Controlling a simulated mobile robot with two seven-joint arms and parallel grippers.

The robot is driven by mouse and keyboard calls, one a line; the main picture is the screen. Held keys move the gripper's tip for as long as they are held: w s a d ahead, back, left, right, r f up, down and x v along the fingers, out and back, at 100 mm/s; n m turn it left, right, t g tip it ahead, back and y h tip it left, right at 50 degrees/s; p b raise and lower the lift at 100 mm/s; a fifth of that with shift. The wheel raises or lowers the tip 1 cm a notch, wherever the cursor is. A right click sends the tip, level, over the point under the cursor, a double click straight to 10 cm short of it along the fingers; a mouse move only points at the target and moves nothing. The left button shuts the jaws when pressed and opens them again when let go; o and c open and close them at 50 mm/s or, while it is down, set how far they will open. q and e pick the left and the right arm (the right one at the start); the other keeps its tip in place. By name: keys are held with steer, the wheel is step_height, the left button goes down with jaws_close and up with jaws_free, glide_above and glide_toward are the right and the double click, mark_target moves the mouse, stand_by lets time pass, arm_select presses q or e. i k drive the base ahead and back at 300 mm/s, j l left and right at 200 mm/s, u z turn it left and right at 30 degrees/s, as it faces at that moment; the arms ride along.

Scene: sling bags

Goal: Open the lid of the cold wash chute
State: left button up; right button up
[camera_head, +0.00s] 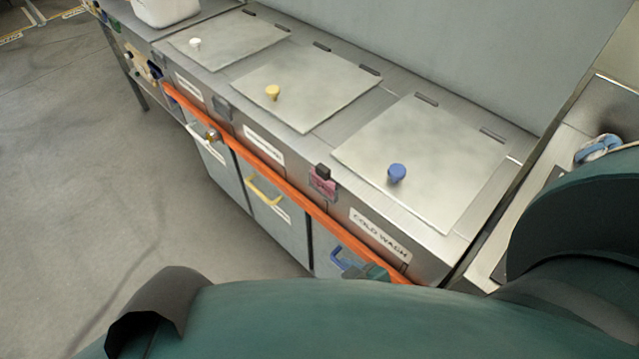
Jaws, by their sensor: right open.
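The cold wash chute's lid (425,160) is a square steel plate with a blue knob (396,173). It lies flat and shut on the counter, above the COLD WASH label (379,233). Two dark hinges show along its far edge. What looks like a small dark teal part of my right gripper (375,272) shows at the counter's front, below the label and beside a blue handle. It is apart from the lid and knob. My own teal arm hides most of it, so its fingers are hard to make out. My left gripper is not in view.
Two more shut lids, with a yellow knob (272,92) and a white knob (195,44), lie to the left. An orange rail (270,160) runs along the counter front, above bins with handles. A grey panel (440,50) rises behind. Grey floor at left is clear.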

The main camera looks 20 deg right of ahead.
mark_target(433, 162)
steer(key=z, duration=1.5)
